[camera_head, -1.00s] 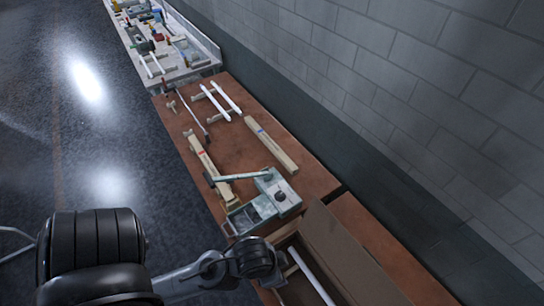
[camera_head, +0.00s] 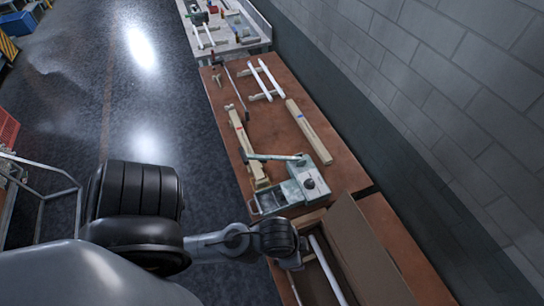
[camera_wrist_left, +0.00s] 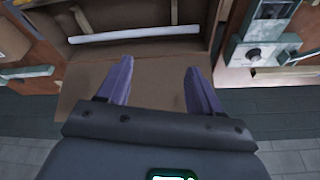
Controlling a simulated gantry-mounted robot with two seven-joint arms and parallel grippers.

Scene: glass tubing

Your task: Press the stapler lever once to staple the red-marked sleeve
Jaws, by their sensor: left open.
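The stapler (camera_head: 299,187) is a grey-green metal machine at the near end of the brown bench, with a long lever (camera_head: 272,157) reaching left from its top. It also shows at the right edge of the left wrist view (camera_wrist_left: 262,52). The red-marked sleeve (camera_head: 241,137) is a long beige piece lying along the bench's left side, its near end close to the stapler. In the left wrist view my left gripper (camera_wrist_left: 160,80) is open and empty, over an open cardboard box, apart from the stapler. My right gripper is not in view.
The cardboard box (camera_head: 364,262) holds a white tube (camera_wrist_left: 135,34). A blue-marked beige sleeve (camera_head: 310,131) lies right of the red-marked one. Two white tubes (camera_head: 264,79) rest on supports farther back. A block wall (camera_head: 440,90) bounds the bench on the right.

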